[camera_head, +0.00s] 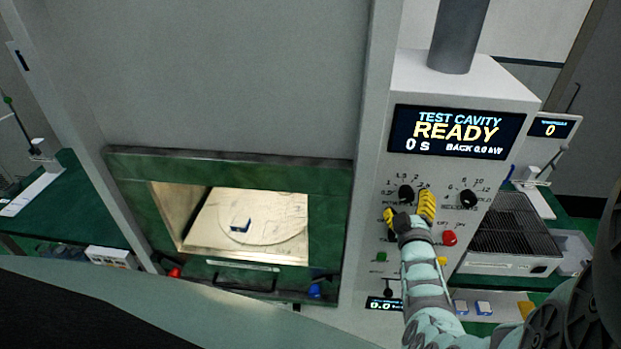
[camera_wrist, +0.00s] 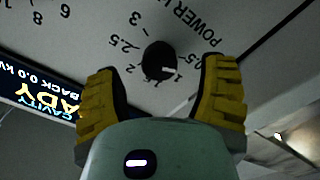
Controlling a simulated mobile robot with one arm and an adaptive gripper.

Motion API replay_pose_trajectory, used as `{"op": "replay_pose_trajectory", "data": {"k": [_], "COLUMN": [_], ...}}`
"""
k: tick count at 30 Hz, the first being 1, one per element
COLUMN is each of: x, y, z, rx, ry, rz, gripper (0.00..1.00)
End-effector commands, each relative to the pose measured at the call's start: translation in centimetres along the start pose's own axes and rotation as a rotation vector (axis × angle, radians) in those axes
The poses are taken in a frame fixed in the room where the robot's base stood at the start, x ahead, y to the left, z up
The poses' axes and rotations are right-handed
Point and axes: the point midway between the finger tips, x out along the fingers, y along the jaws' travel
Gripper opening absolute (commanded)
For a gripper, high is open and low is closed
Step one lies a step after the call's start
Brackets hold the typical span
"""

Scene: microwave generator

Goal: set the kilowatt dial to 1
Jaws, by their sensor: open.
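The kilowatt dial is a black round knob (camera_head: 406,193) on the white control panel, under the display. It also shows in the wrist view (camera_wrist: 158,58), with printed numbers around it and a "POWER" label. Its white mark points to the lower right there, on the side of the 0.5; the exact setting is unclear. My gripper (camera_head: 408,207) is open, its yellow fingers just below and beside the knob in the head view. In the wrist view the fingers (camera_wrist: 160,85) stand left and right of the knob with gaps. The gripper body covers part of the scale.
The display (camera_head: 457,132) reads READY, 0 s, BACK 0.0 kW. A second black dial (camera_head: 468,198) and a red button (camera_head: 449,238) sit to the right of my gripper. The open green-framed cavity (camera_head: 230,157) holds a round plate (camera_head: 277,222).

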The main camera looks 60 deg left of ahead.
Motion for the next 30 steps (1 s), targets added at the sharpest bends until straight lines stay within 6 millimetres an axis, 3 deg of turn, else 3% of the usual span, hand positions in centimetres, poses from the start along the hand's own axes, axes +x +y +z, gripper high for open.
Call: {"op": "replay_pose_trajectory", "data": {"k": [12,26,30], "x": [3.0,3.4,3.4], "y": [0.1,0.1,0.1], "z": [0.1,0.0,0.0], "rx": [0.000,-0.001,-0.001], "ry": [0.000,-0.001,-0.001], "rz": [0.002,0.001,0.000], "gripper": [0.71,0.73,0.59]}}
